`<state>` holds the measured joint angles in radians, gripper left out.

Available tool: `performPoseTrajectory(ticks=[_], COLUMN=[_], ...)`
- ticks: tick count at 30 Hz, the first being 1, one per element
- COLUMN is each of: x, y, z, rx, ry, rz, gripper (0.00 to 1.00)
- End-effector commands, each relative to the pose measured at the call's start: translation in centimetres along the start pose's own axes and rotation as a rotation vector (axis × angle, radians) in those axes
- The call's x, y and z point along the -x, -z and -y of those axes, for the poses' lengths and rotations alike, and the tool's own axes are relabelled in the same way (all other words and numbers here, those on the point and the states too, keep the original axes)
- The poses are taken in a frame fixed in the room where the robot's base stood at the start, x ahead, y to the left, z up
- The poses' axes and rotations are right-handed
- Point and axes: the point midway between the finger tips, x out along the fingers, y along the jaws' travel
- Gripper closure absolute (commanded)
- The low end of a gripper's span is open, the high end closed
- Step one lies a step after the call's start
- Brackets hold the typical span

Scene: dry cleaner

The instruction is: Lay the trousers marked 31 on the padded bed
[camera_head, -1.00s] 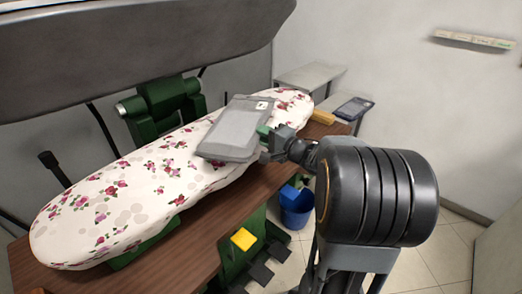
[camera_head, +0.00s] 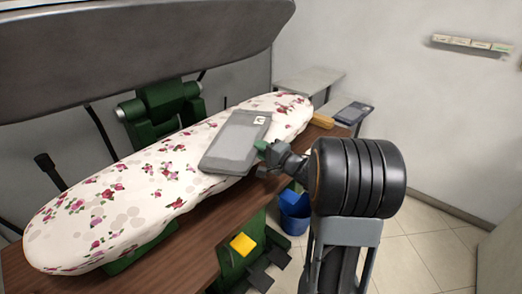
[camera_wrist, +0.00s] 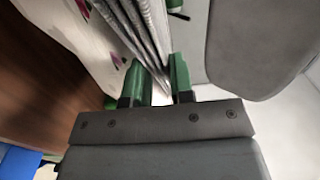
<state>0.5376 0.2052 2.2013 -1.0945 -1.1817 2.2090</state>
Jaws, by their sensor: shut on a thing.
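The grey folded trousers (camera_head: 236,143) are over the right part of the padded bed (camera_head: 120,201), which has a floral cover. A small white tag shows near their upper right corner, but its number is too small to read. My gripper (camera_head: 264,149) is shut on the trousers' right edge. In the wrist view the green fingers of my gripper (camera_wrist: 160,82) pinch the folded layers of the trousers (camera_wrist: 148,30). The padded bed (camera_wrist: 68,35) is to the left there. I cannot tell whether the trousers touch the cover along their whole length.
The dark press head (camera_head: 140,45) hangs above and behind the bed. A brown wooden table (camera_head: 190,262) is below it. Dark folded clothing (camera_head: 354,112) and a tan block (camera_head: 322,120) lie at the right. A blue bucket (camera_head: 295,212) stands on the floor.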

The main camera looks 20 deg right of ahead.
Motion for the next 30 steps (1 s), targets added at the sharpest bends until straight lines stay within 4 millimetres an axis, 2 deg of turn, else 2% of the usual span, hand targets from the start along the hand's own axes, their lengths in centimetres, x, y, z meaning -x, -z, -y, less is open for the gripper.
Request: performPoseTrajectory(ticks=[4, 5, 12, 21, 26, 30], x=[0.0, 0.0, 0.0, 0.0, 2.1, 4.9], y=[0.0, 0.0, 0.0, 0.0, 0.1, 0.1], z=[-0.2, -0.3, -0.2, 0.1, 0.1, 0.1], rx=[0.0, -0.001, 0.0, 0.001, 0.0, 0.0], ry=[0.002, 0.0, 0.0, 0.0, -0.001, 0.0], rz=[0.0, 0.0, 0.0, 0.0, -0.004, -0.005], gripper=[1.0, 0.75, 0.52, 0.52, 0.52, 0.52])
